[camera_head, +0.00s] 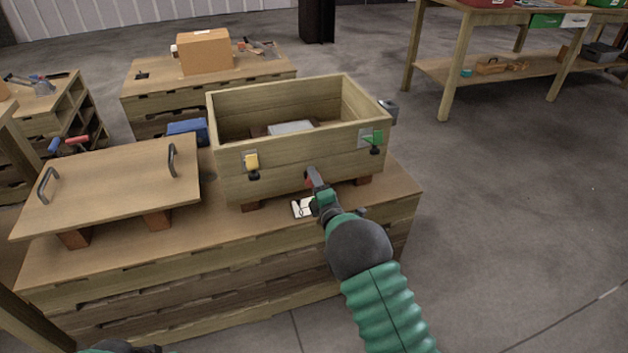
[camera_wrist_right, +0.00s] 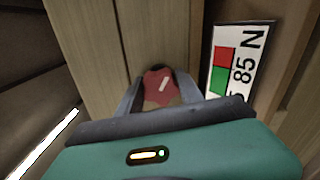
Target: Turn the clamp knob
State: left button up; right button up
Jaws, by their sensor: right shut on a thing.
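In the head view the right gripper (camera_head: 314,182) reaches the lower front of the wooden box (camera_head: 285,165), and only a bit of the red knob (camera_head: 309,181) shows there. A label with red and green squares and "85 N" (camera_wrist_right: 238,65) is to the right of the knob in the wrist view. My left gripper is not visible.
The box stands on blocks on a wooden bench (camera_head: 150,262).

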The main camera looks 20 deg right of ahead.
jog(key=m, duration=0.3)
jog(key=m+p, duration=0.1)
jog(key=m, duration=0.1)
jog(key=shift+s+f+m, duration=0.1)
jog(key=shift+f+m, duration=0.2)
jog(key=m, duration=0.5)
jog(key=shift+f+m+p, duration=0.15)
jog(key=shift+m+p, duration=0.15)
jog(key=o, duration=1.1)
jog(key=shift+o, duration=1.4)
jog(key=shift+r, duration=0.2)
